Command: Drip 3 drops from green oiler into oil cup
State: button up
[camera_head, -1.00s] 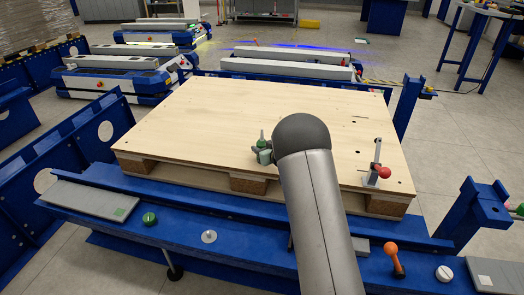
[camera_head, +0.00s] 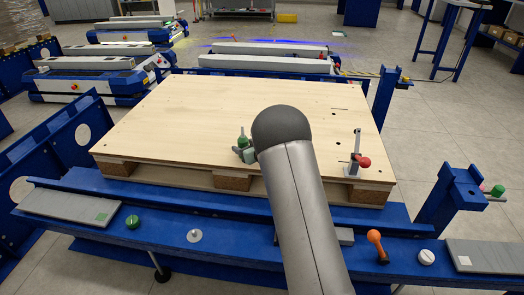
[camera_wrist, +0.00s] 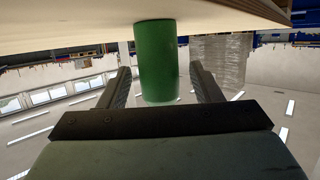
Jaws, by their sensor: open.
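The green oiler (camera_head: 242,138) stands upright on the wooden board, left of my arm's dark round joint, its thin spout pointing up. In the wrist view its green cylindrical body (camera_wrist: 157,62) is between the two fingers of my gripper (camera_wrist: 160,72). The fingers are open, with a visible gap on each side of the body. In the head view my gripper (camera_head: 243,153) is small and partly hidden by my arm. I cannot clearly pick out the oil cup; a small silver disc with a central stub (camera_head: 194,236) sits on the blue front beam.
The wooden board (camera_head: 200,115) is mostly clear. A clamp with a red knob (camera_head: 364,162) stands at its right. On the front beam are a green knob (camera_head: 133,221), an orange-topped lever (camera_head: 375,238) and a white round cap (camera_head: 426,257). A blue post (camera_head: 455,200) rises at right.

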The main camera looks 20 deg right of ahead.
aim_at(246, 142)
jog(key=s+r, duration=0.1)
jog(key=s+d+r+p, duration=0.1)
jog(key=s+r+p, duration=0.1)
jog(key=shift+s+d, duration=0.25)
jog(key=shift+s, duration=0.05)
jog(key=s+d+r+m+g+h+p, duration=0.1)
jog(key=s+d+r+h, duration=0.15)
jog(key=s, duration=0.45)
jog(key=s+d+r+m+g+h+p, duration=0.1)
jog(key=s+d+r+h+p, duration=0.15)
jog(key=s, duration=0.45)
jog(key=s+a+r+m+g, duration=0.15)
jog(key=s+g, duration=0.25)
jog(key=s, duration=0.7)
jog(key=s+a+r+g, duration=0.1)
jog(key=s+a+g, duration=0.25)
jog(key=s, duration=0.65)
jog(key=s+a+r+m+g, duration=0.15)
jog(key=s+g, duration=0.35)
jog(key=s, duration=0.6)
notch_tip(246, 142, up, 31)
jog(key=a+n+t+p, duration=0.1)
jog(key=a+p, duration=0.1)
jog(key=p, duration=2.7)
notch_tip(246, 142, down, 46)
jog(key=m+b, duration=0.1)
jog(key=b, duration=4.2)
jog(key=shift+w+d+g, duration=0.35)
jog(key=shift+w, duration=0.05)
